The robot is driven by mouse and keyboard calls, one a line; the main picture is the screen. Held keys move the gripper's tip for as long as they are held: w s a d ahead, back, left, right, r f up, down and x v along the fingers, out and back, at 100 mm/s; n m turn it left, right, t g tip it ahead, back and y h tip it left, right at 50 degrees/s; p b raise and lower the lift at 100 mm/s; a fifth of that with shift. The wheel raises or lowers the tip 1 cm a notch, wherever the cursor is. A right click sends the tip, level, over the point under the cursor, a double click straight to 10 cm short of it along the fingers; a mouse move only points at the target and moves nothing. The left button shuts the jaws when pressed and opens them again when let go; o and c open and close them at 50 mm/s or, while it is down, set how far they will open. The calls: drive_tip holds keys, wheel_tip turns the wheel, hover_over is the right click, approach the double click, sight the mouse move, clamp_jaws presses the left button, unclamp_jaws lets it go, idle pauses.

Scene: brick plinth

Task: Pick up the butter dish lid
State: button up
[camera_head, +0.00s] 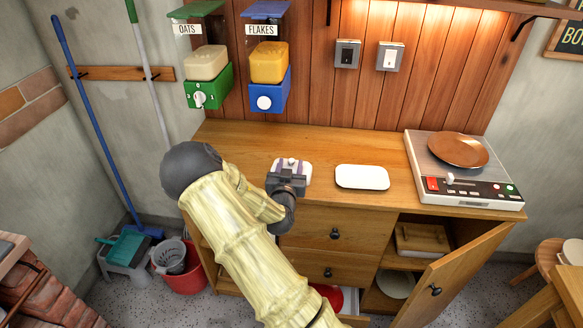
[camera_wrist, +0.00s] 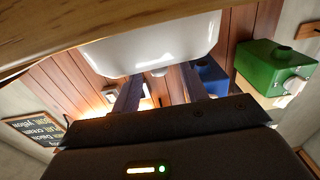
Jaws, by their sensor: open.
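The white butter dish lid (camera_head: 305,168) sits on the wooden counter, partly hidden behind my gripper (camera_head: 291,166) in the head view. In the wrist view the lid (camera_wrist: 150,45) appears upside down, with its small knob (camera_wrist: 160,72) pointing down the picture. My gripper (camera_wrist: 160,85) is open; its two fingers reach toward the lid, one on either side of the knob. I cannot tell whether they touch it. A shallow white dish (camera_head: 362,177), perhaps the base, lies on the counter to the right, apart from the lid.
A hotplate (camera_head: 467,190) with a brown pan (camera_head: 458,150) stands at the counter's right end. Green (camera_head: 208,88) and blue (camera_head: 269,92) dispensers hang above the counter's back left. A cabinet door (camera_head: 455,275) hangs open below. Counter space behind the dish is clear.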

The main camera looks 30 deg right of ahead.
drive_tip(key=shift+w+d, duration=0.45)
drive_tip(key=shift+w, duration=0.1)
clamp_jaws()
